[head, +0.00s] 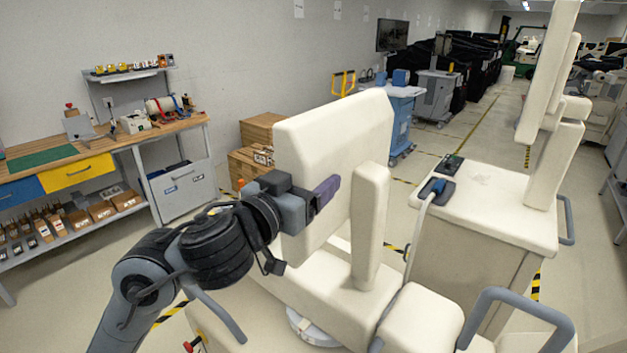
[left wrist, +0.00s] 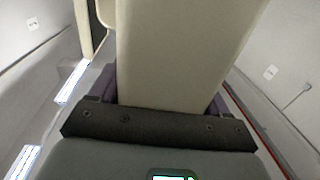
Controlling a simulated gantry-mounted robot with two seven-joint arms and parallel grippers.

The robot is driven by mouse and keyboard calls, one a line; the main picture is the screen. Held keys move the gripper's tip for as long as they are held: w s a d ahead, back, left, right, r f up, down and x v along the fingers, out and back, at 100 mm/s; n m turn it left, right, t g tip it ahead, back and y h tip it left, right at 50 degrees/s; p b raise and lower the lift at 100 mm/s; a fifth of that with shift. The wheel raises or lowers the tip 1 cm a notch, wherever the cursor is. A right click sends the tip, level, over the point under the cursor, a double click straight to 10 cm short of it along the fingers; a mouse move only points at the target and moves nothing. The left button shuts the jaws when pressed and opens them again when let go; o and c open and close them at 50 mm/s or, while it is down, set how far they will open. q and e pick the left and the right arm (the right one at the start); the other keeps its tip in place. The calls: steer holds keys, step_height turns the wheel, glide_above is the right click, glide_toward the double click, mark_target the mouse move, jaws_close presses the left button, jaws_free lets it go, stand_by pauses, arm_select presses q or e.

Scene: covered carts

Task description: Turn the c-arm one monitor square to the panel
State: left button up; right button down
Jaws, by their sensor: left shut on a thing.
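A large cream-covered slab (head: 335,140), which looks like the c-arm one monitor, stands upright and tilted on a cream-covered cart (head: 330,285). A narrower cream upright (head: 370,225) stands in front of its right part. My left gripper (head: 322,193) is at the slab's left edge, with one purple finger showing across its near face; the other finger is hidden. In the left wrist view, the cream slab (left wrist: 180,50) runs between the purple fingers of my left gripper (left wrist: 165,95), which is shut on it. I cannot tell which surface is the panel. My right gripper is out of view.
A second cream cart (head: 490,205) with tall slabs (head: 550,75) and a blue-grey handle stands close on the right. A workbench (head: 105,145) is at left, cardboard boxes (head: 255,160) behind the slab. A taped aisle leads back at centre right.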

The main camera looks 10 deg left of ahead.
arm_select(q)
steer(key=shift+w+a+f, duration=0.2)
steer(key=shift+w+a, duration=0.1)
steer(key=shift+a, duration=0.15)
steer(key=o, duration=1.2)
steer(key=shift+c, duration=0.2)
steer(key=shift+o, duration=1)
steer(key=shift+r, duration=0.15)
steer(key=shift+s+d, duration=0.1)
steer(key=shift+d, duration=0.05)
steer(key=shift+s, duration=0.1)
